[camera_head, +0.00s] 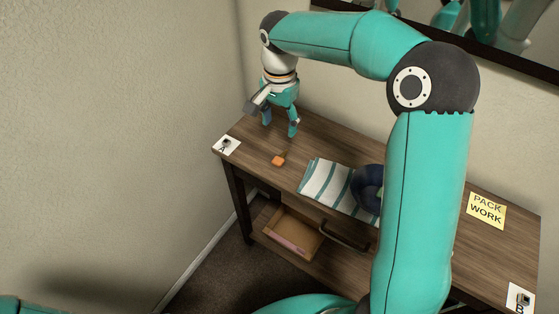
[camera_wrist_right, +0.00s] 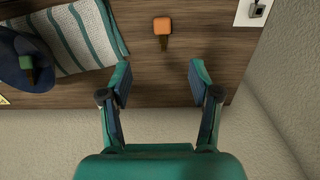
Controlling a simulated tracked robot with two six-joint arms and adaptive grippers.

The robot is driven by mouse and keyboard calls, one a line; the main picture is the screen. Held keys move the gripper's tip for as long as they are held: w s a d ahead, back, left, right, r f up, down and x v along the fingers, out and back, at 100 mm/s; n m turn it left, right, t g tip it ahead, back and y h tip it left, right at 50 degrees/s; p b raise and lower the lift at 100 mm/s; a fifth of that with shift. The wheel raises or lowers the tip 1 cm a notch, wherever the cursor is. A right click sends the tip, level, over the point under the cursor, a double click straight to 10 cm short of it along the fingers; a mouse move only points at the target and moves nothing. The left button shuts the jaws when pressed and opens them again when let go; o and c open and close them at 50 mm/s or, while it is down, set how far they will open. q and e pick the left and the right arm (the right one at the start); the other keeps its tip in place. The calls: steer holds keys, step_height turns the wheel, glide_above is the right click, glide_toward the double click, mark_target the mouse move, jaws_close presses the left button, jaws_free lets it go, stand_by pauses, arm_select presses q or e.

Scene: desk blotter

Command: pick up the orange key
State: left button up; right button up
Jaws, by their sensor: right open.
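The orange key (camera_head: 279,160) lies on the wooden desk, near its front edge. Its orange head and short dark shaft also show in the right wrist view (camera_wrist_right: 162,26), at the top centre. My right gripper (camera_head: 280,123) is open and empty above the desk, behind the key in the head view. In the right wrist view the open fingers (camera_wrist_right: 161,82) are apart, with the key beyond the gap and roughly centred on it. My left gripper is not in view.
A striped cloth (camera_head: 325,183) lies right of the key, beside a dark blue round item (camera_head: 366,184). A green-topped object (camera_wrist_right: 26,62) shows at that item. A white card (camera_head: 227,145) lies left, and a yellow note (camera_head: 486,210) right. A wall is behind the desk.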

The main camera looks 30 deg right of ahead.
glide_above(278, 159)
steer(key=f, duration=0.8)
steer(key=shift+s+f, duration=0.25)
steer(key=shift+s, duration=0.05)
steer(key=shift+w+f+p, duration=0.15)
steer(key=shift+f+p, duration=0.15)
steer(key=shift+f, duration=1.05)
steer(key=shift+w+f+p, duration=0.1)
steer(key=shift+f+p, duration=0.15)
steer(key=shift+f, duration=1.05)
steer(key=c, duration=0.9)
